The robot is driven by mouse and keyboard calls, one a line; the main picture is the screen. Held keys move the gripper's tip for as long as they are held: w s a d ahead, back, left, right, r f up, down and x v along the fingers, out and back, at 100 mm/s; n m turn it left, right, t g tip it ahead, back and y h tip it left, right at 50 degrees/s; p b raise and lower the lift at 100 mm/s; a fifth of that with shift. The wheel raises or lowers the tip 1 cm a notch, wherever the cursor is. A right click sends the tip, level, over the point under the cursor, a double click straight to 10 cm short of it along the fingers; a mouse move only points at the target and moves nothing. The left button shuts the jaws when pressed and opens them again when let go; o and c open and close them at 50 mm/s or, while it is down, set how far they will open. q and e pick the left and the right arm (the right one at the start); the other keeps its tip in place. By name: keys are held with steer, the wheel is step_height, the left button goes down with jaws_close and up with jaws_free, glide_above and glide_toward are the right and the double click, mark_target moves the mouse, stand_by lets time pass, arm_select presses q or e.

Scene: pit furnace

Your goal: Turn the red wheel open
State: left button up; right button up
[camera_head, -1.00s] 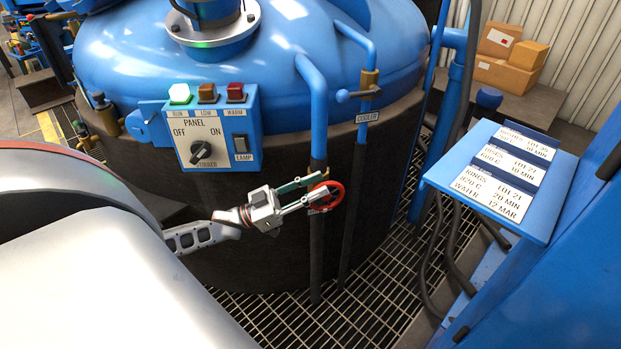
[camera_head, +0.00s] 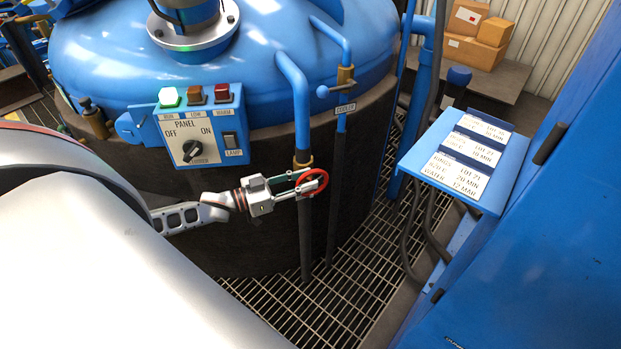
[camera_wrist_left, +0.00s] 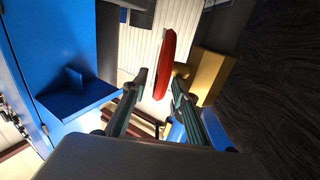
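The red wheel (camera_head: 322,184) is on the vertical pipe at the front of the blue vessel, below the brass collar. In the left wrist view the red wheel (camera_wrist_left: 166,62) shows nearly edge-on, between the two fingers. My left gripper (camera_head: 303,184) reaches it from the left, its fingertips overlapping the wheel in the head view. In the left wrist view the fingers of my left gripper (camera_wrist_left: 160,76) are spread, with a gap between the left finger and the rim. Whether the right finger touches the rim I cannot tell. My right gripper is not in view.
A control panel (camera_head: 180,155) with lamps and a knob is above my left gripper. A second pipe with a cooler valve (camera_head: 345,82) stands right of the wheel. A blue label stand (camera_head: 419,165) is further right. Floor grating (camera_head: 340,300) lies below.

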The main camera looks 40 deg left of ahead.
arm_select(q)
steer(key=shift+x, duration=0.95)
steer(key=shift+c, duration=0.4)
